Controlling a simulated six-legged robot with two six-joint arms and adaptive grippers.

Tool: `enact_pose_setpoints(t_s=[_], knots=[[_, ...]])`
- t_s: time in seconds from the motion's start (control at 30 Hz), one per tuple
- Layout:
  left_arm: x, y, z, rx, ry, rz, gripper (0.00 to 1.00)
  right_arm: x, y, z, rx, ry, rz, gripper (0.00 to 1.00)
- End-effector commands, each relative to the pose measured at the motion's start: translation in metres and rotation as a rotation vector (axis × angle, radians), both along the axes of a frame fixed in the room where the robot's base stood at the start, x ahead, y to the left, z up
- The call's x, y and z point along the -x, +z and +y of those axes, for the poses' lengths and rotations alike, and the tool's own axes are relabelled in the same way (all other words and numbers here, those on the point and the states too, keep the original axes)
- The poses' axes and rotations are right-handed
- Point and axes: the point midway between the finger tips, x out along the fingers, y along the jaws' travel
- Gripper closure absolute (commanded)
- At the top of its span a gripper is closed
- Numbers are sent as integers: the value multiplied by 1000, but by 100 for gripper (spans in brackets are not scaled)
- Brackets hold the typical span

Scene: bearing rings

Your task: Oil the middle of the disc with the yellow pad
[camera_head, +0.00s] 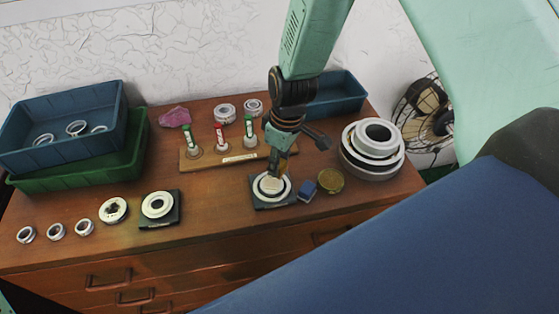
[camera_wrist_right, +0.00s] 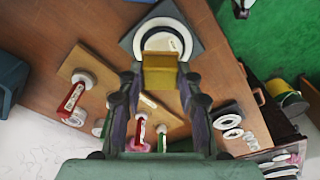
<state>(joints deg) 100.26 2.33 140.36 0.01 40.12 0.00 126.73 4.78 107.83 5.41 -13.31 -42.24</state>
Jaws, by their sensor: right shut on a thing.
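The disc is a pale ring (camera_head: 265,194) with a white middle, set on a dark square plate (camera_head: 258,205) near the table's front. It also shows at the top of the right wrist view (camera_wrist_right: 148,42). My right gripper (camera_head: 277,168) points down over this disc. It is shut on the yellow pad (camera_wrist_right: 160,72), which lies in front of part of the disc in the wrist view. I cannot tell whether the pad touches the disc. In the head view the fingers hide part of the disc's middle. My left gripper is not in view.
A blue block (camera_head: 307,190) and a brass round tin (camera_head: 330,181) sit just right of the plate. Stacked large rings (camera_head: 372,165) stand further right. A wooden rack (camera_head: 225,158) with red and green pieces is behind. A second plated ring (camera_head: 158,204) is left.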

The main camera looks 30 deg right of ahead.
Motion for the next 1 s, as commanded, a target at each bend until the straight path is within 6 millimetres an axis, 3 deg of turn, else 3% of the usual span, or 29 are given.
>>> enact_pose_setpoints(t_s=[0.1,0.27,1.0], knots=[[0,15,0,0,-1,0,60,0,15,-1,-1,-3,-1,90],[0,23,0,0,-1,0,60,0,25,-2,-1,-7,0,90],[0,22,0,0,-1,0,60,0,24,-3,-1,-6,0,90]])
